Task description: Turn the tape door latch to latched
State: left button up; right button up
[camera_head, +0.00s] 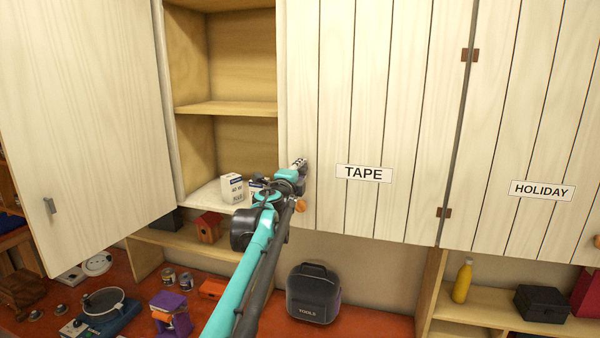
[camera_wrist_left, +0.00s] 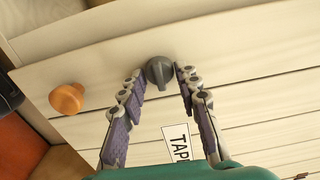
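The tape door (camera_head: 335,90) is a pale plank door with a TAPE label (camera_head: 364,173); it looks closed. Its latch (camera_wrist_left: 159,72) is a dark grey round knob with a raised grip, seen in the left wrist view. In the head view my gripper hides the latch. My left gripper (camera_head: 300,166) is at the door's lower left edge. In the left wrist view its two purple-padded fingers are apart, with the latch between the fingertips (camera_wrist_left: 160,74). Small gaps seem to show on both sides. I cannot tell whether the latch is latched. My right gripper is not in view.
A round wooden knob (camera_head: 300,205) sits on the door below my gripper. To the left, an open cabinet holds small boxes (camera_head: 232,188), with its door (camera_head: 85,130) swung wide. The holiday door (camera_head: 540,110) is at right. A black tool bag (camera_head: 313,293) stands on the bench below.

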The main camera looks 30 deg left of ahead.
pick_arm(q)
jog(key=shift+o, duration=0.6)
jog(key=v, duration=1.2)
jog(key=shift+d, duration=0.1)
jog(key=shift+w, duration=0.1)
jog(key=s+d+f+n+g+y+b, duration=0.15)
jog(key=s+f+n+b, duration=0.25)
jog(key=f+b, duration=0.5)
jog(key=s+d+f+n+g+b, duration=0.2)
jog(key=s+d+f+n+b, duration=0.15)
jog(key=f, duration=0.95)
jog(key=s+d+f+n+g+y+b, duration=0.1)
jog(key=s+d+f+n+b, duration=0.1)
jog(key=s+f+n+b, duration=0.65)
jog(key=s+d+f+g+h+b, duration=0.2)
jog(key=s+d+f+b, duration=0.1)
jog(key=f, duration=0.9)
jog(key=s+d+f+g+h+b, duration=0.2)
jog(key=s+d+f+b, duration=0.2)
jog(key=d+f, duration=0.4)
jog(key=s+d+f+g+h+b, duration=0.2)
jog(key=s+d+f+b, duration=0.2)
jog(key=f, duration=1.3)
jog(key=shift+d+m+b, duration=0.3)
jog(key=shift+d+b, duration=0.4)
jog(key=shift+d, duration=0.4)
